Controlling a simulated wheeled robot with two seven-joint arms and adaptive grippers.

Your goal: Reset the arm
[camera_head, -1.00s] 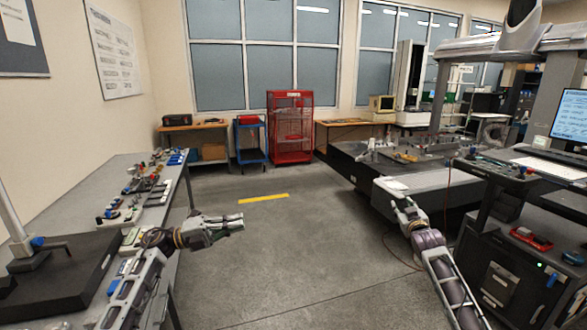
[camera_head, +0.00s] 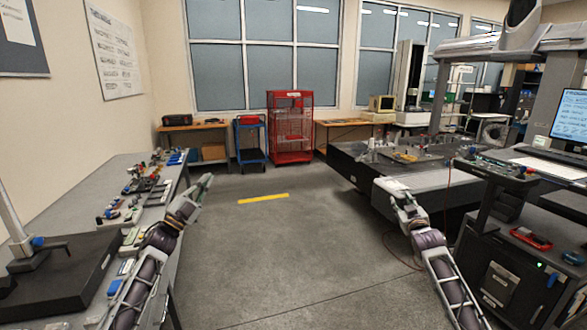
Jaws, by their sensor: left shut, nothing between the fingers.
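My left gripper (camera_head: 204,184) is in the head view at the left, beside the right edge of the long grey table (camera_head: 66,198). It is shut and empty, pointing up and a little to the right. My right gripper (camera_head: 386,184) is near the front edge of the large dark measuring table (camera_head: 345,163). It points up and to the left, and its fingers look light and small.
Several small parts lie on the left table, with a black plate and stand (camera_head: 58,262) at its near end. A black cabinet (camera_head: 513,280) and a monitor (camera_head: 570,116) stand at the right. A red cage cart (camera_head: 291,127) is at the back. The middle floor is clear.

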